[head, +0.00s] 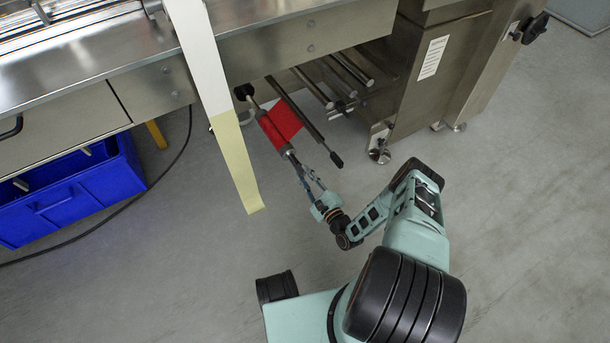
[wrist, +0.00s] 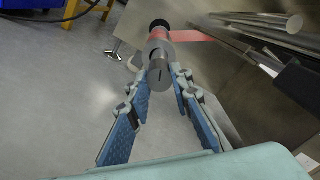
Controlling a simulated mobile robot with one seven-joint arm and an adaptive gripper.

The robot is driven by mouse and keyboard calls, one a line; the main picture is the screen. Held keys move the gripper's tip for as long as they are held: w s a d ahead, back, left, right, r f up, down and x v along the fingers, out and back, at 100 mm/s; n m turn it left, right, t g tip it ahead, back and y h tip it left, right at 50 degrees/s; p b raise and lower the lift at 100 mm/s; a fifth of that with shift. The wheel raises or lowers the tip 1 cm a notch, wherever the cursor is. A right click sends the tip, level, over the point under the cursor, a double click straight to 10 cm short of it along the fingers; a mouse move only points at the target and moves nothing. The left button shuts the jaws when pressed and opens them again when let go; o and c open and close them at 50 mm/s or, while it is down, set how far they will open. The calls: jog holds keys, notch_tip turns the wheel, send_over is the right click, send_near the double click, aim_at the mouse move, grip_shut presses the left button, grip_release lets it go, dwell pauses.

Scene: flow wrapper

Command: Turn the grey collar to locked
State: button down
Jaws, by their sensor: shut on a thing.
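The grey collar (head: 287,150) sits at the near end of a shaft that carries a red film roll (head: 272,131). In the wrist view the collar (wrist: 157,47) is at the top middle, in front of the roll, with a shaft end bearing a dark mark facing me. My gripper (head: 291,157) reaches the collar from the lower right. In the wrist view my gripper (wrist: 158,66) has its blue-padded fingers on either side of the collar, shut on it. I cannot tell whether the collar is locked.
A dark-tipped bar (head: 310,128) runs beside the roll on the right, with steel rollers (head: 350,70) beyond it. A pale strip (head: 235,160) hangs from the machine at the left. A blue crate (head: 80,195) stands on the floor at left. Floor in front is clear.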

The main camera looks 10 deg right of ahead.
jog(key=m, duration=0.4)
jog(key=shift+w+m, duration=0.1)
jog(key=shift+m, duration=0.3)
dwell(0.4)
jog(key=c, duration=1.7)
grip_release()
jog(key=shift+r, duration=5.05)
